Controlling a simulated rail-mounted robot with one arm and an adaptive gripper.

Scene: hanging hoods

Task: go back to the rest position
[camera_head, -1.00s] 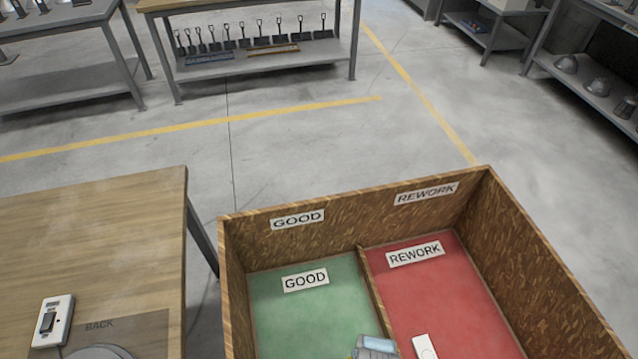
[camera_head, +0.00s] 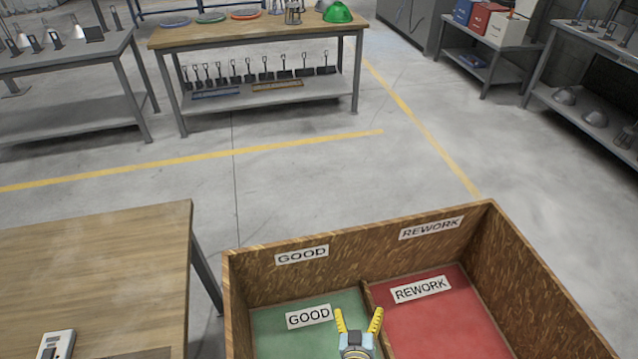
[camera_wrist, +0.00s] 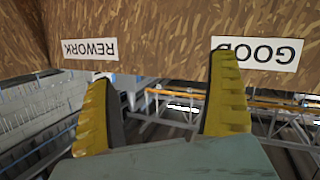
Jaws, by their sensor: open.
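In the wrist view, my gripper (camera_wrist: 165,105) is also open and empty. The bin's wooden wall (camera_wrist: 160,30), with upside-down GOOD and REWORK labels, fills the top of that view. The bin has a green GOOD side (camera_head: 275,330) and a red REWORK side (camera_head: 445,320).
A wooden table (camera_head: 100,260) stands left of the bin, with a white switch box (camera_head: 57,345) at its front edge. Clear grey floor (camera_head: 300,190) lies behind. A far bench (camera_head: 250,38) holds a green hood (camera_head: 338,12). Shelves stand at the right.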

